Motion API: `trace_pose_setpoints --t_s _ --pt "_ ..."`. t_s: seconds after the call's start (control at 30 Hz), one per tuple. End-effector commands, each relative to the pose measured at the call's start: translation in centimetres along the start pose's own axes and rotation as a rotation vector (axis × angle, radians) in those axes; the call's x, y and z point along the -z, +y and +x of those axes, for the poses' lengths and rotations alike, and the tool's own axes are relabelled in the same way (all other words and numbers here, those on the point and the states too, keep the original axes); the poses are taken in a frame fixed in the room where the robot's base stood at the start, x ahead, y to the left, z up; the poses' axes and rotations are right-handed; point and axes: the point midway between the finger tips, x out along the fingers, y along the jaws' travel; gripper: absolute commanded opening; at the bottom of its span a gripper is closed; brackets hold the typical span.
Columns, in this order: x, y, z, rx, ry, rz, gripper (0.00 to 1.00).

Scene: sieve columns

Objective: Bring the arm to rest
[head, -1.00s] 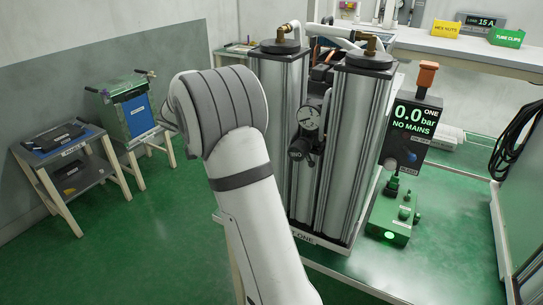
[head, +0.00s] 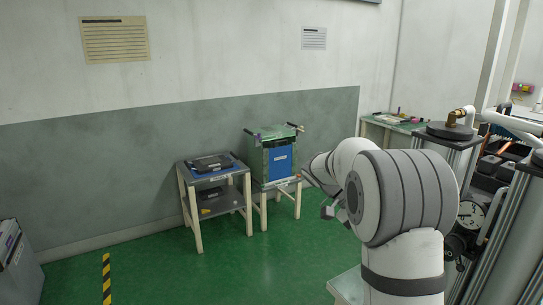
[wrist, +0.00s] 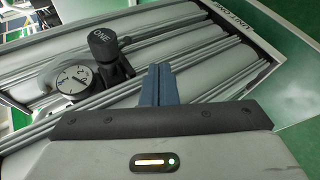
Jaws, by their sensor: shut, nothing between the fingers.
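My gripper (wrist: 158,84) shows in the wrist view with its two blue-grey fingers together and nothing between them. It points towards the metal columns (wrist: 160,50) of the sieve unit, apart from them as far as I can tell. In the head view my arm is folded at the right, and the gripper (head: 329,211) shows only in part, small and dark, left of the big joint. The round gauge (wrist: 73,80) and the black knob marked ONE (wrist: 103,43) sit beyond the fingers to the left in the wrist view.
The sieve columns (head: 508,240) stand close to the right of my arm in the head view. Two small tables stand by the wall, one with a dark tray (head: 213,163), one with a green and blue box (head: 278,155). Green floor (head: 270,270) is clear in front of them.

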Motion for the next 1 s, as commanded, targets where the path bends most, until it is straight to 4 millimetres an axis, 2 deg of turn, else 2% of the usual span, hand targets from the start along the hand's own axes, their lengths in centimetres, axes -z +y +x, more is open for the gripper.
trace_pose_setpoints --t_s 0.03,0.2,0.6,0.8,1.0 --pt "-1.5 0.6 0.2 0.067 0.008 -0.044 0.0" --pt "-7.0 0.4 1.3 0.327 0.06 -0.229 0.0" --pt "-19.9 -2.2 2.6 0.879 0.343 -0.496 0.0" --pt "-23.3 -3.3 3.0 1.024 0.473 -0.525 0.0" --pt "-24.1 -3.7 3.1 1.06 0.513 -0.53 0.0"
